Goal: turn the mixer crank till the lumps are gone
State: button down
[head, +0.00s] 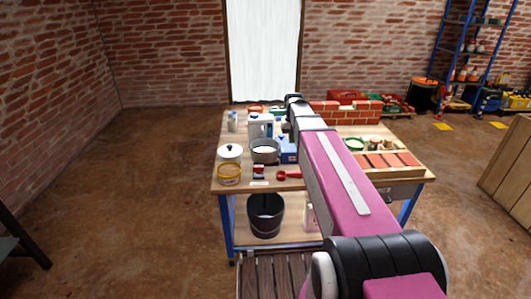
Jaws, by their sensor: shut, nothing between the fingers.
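A grey round bowl (265,151) with pale contents stands on the wooden workbench (243,185). A blue box-like body (289,152) is close to its right side, partly hidden by my arm. I cannot tell whether these form the mixer, and I cannot make out a crank or any lumps. My gripper (286,127) shows only as a small dark shape at the far end of my arm, above the bench behind the bowl. It is shut and empty. Its fingertips are too small to make out, and I cannot tell whether it touches anything.
A lidded white pot (230,152), a yellow-rimmed tub (229,173), a white-and-blue container (261,126) and a red scoop (288,175) crowd the bench. A small brick wall (345,113) stands at the back right. A black bucket (265,214) is on the lower shelf.

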aim_at(291, 148)
jog(key=shift+f, duration=1.65)
dwell(0.4)
jog(key=shift+r, duration=0.75)
dwell(0.5)
jog(key=shift+s+d, duration=0.1)
jog(key=shift+s, duration=0.05)
